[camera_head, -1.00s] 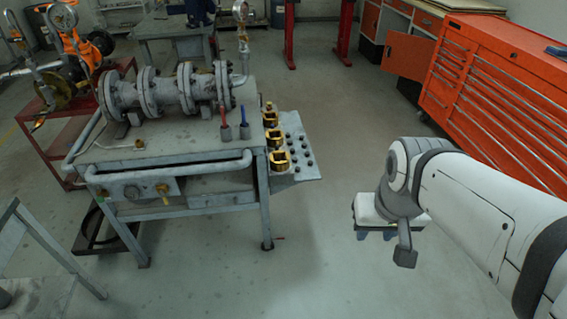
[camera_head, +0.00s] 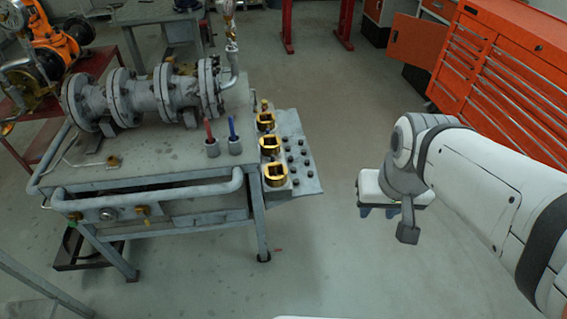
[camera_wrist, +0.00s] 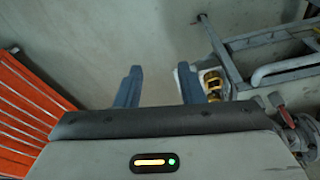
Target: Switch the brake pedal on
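My gripper (camera_wrist: 159,68) shows its two blue-grey fingers well apart in the wrist view, with only floor between them. In the head view my gripper (camera_head: 379,210) hangs at the right over bare floor, right of the grey workbench (camera_head: 180,176) and apart from it. I cannot make out a brake pedal for certain. A dark low frame (camera_head: 90,258) stands on the floor under the workbench's left end, partly hidden by the bench.
The bench carries a grey flanged pipe valve (camera_head: 150,96), and a red and a blue tool in holders. A side shelf (camera_head: 309,184) with brass blocks juts right. An orange tool cabinet (camera_head: 490,70) stands at the upper right. Floor between bench and cabinet is clear.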

